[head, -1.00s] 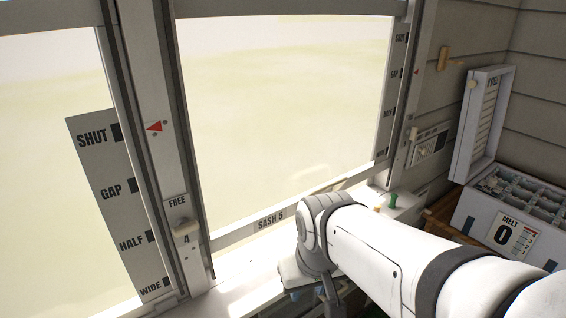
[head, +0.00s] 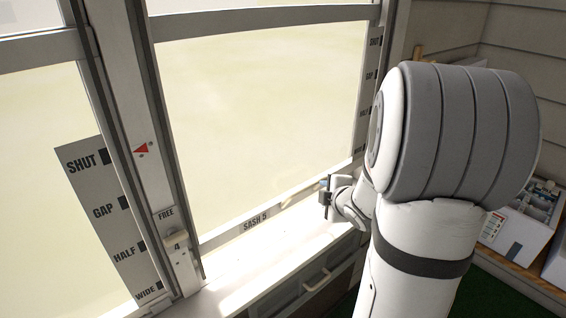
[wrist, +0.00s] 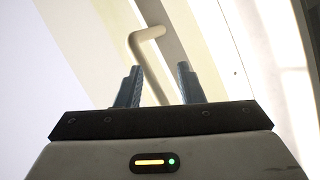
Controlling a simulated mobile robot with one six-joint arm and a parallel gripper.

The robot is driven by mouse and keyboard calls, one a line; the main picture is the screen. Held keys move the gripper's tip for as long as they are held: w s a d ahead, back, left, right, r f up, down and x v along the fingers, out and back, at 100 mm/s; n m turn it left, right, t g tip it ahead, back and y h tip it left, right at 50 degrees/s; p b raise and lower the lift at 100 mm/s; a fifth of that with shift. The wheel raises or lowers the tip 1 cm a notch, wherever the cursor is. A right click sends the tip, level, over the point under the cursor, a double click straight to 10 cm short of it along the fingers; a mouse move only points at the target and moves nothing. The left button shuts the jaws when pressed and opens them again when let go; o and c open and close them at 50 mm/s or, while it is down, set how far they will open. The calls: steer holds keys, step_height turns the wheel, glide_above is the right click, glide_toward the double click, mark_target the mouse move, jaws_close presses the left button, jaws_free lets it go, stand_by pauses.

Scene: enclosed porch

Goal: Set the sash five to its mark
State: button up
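Sash 5 (head: 270,110) is a large pale pane in a white frame. Its labelled bottom rail (head: 255,223) sits low, just above the sill. A mark strip (head: 366,90) with dark blocks runs down its right side; its lower words are hard to read. My gripper (head: 325,198) is close to the right part of the bottom rail. In the wrist view my gripper (wrist: 160,72) is open, its two blue-grey fingers apart. A cream bent bar handle (wrist: 147,60) shows between and beyond the fingers; I cannot tell whether they touch it. My arm hides sash 5's pointer and latch.
Another sash (head: 40,110) stands at the left, with a SHUT, GAP, HALF, WIDE board (head: 108,200). A red pointer (head: 142,149) and latch 4 (head: 176,239), near FREE, are on the post between. A white box (head: 520,225) stands right. A drawer handle (head: 317,280) projects below the sill.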

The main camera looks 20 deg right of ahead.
mark_target(312, 186)
steer(key=w+n+t+y+p, duration=0.1)
steer(key=n+y, duration=0.1)
steer(key=w+a+n+y+p, duration=0.1)
steer(key=w+n+y+p, duration=0.1)
steer(key=w+a+n+t+y+p, duration=0.1)
steer(key=w+n+y, duration=0.1)
steer(key=n, duration=0.1)
steer(key=shift+w+a+f+t, duration=0.15)
steer(key=shift+a+f+t, duration=0.1)
steer(key=shift+f+t, duration=0.05)
steer(key=shift+c, duration=0.3)
jaws_close()
stand_by(0.5)
